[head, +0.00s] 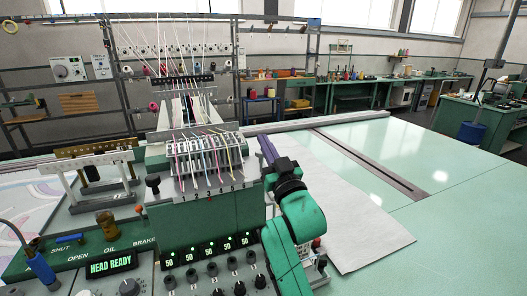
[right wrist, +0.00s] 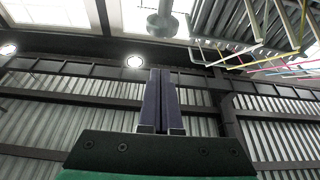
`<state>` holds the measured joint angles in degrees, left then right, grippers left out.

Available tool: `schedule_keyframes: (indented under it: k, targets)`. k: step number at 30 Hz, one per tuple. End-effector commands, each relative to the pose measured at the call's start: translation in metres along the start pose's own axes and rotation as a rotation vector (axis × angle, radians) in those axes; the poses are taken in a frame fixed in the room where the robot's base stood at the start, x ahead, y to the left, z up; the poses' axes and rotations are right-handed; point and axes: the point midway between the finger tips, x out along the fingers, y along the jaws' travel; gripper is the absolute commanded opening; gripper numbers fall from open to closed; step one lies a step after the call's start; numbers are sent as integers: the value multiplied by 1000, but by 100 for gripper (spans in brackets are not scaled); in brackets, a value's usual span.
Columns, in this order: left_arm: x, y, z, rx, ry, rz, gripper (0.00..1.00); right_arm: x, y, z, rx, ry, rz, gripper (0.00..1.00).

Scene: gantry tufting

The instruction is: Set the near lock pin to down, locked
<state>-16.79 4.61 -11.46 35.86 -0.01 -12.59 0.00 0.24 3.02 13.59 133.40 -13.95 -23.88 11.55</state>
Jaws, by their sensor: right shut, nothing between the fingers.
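A black knob (head: 153,182) on a short stem stands at the left side of the green tufting head (head: 212,222); it may be a lock pin, but I cannot tell for sure or read its position. My right gripper (head: 263,139) is at the right side of the head, beside the threaded needle bar (head: 208,165), with its purple fingers together and empty. In the right wrist view the closed fingers (right wrist: 161,72) point up toward the wall and ceiling. My right forearm hides part of the head's right side. My left gripper is not in view.
A control panel with a HEAD READY display (head: 111,265) and knobs is in front. Coloured yarns run up to a rack. A white cloth (head: 345,205) lies on the pale green table (head: 450,200), mostly clear at right. A white stand (head: 100,180) is at left.

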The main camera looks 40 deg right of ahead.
Motion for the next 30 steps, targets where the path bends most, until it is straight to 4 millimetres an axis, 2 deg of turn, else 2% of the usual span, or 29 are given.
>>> schedule_keyframes:
  k: [1, 2, 3, 4, 9, 20, 26, 30]
  targets:
    - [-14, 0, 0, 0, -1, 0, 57, 15, 1, -8, 0, -1, 1, 0]
    - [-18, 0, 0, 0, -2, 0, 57, 21, 1, -8, 0, 0, 1, 0]
    - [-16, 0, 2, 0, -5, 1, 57, 14, 0, 8, 3, -8, 1, 0]
    - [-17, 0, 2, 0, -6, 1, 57, 11, 0, 14, 2, -9, 1, 0]
    - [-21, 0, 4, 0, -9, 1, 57, 3, 0, 34, 0, -4, 1, 0]
    - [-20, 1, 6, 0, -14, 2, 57, 1, 0, 38, 0, 0, 0, 0]
    - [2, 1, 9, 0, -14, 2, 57, -9, -1, 63, 1, -1, 1, 0]
    - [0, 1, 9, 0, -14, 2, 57, -9, -1, 63, 1, -2, 1, 0]
